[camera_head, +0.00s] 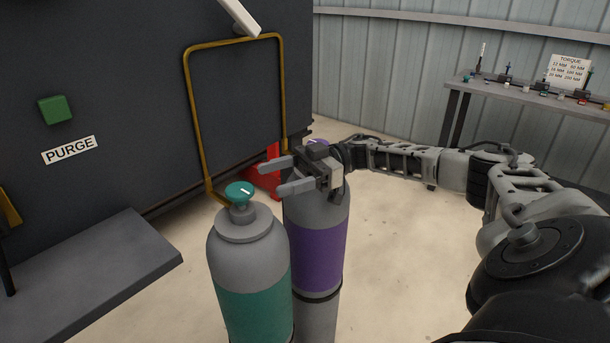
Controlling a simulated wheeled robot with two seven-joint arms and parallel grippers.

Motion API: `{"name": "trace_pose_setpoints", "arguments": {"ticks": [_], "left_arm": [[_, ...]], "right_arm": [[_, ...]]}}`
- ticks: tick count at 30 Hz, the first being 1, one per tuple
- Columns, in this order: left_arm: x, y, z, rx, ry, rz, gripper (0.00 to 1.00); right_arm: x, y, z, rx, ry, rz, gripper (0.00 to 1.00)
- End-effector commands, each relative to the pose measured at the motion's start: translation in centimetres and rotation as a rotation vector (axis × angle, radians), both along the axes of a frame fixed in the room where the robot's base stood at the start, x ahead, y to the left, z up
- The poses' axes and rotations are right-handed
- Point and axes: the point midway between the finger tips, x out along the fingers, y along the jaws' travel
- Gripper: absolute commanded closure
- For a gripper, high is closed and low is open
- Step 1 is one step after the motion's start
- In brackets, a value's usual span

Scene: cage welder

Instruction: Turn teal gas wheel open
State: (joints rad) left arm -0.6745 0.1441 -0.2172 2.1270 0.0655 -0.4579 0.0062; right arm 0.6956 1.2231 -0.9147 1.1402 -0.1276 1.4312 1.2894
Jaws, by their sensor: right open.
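The teal gas wheel (239,193) is a small round knob with a white mark, on top of the grey cylinder with a teal band (250,300). My right gripper (272,176) is open and empty, with its two fingers pointing left. In the picture its fingertips are just up and to the right of the teal wheel, apart from it. The gripper hides much of the top of the purple-banded cylinder (318,255) behind. My left gripper is not in view.
A dark cabinet wall with a brass pipe (193,110), a green button (55,110) and a PURGE label (68,150) stands behind. A grey shelf (90,265) juts out at lower left. A tool bench (540,97) is at back right. Open floor lies right of the cylinders.

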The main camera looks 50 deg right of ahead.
Motion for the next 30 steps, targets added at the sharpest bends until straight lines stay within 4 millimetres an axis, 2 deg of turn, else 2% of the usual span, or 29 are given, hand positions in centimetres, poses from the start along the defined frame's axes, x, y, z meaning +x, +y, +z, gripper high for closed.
{"name": "trace_pose_setpoints", "arguments": {"ticks": [3, 10, 30], "left_arm": [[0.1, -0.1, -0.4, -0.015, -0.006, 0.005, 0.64], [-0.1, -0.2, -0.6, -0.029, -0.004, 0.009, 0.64], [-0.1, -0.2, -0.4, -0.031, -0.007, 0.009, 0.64]], "right_arm": [[-0.7, -2.5, -0.3, -0.001, 0.000, -0.004, 0.32], [-1.6, -5.2, -0.1, 0.002, -0.001, -0.001, 0.32], [-1.7, -5.6, 0.0, 0.001, 0.000, 0.001, 0.32]]}}
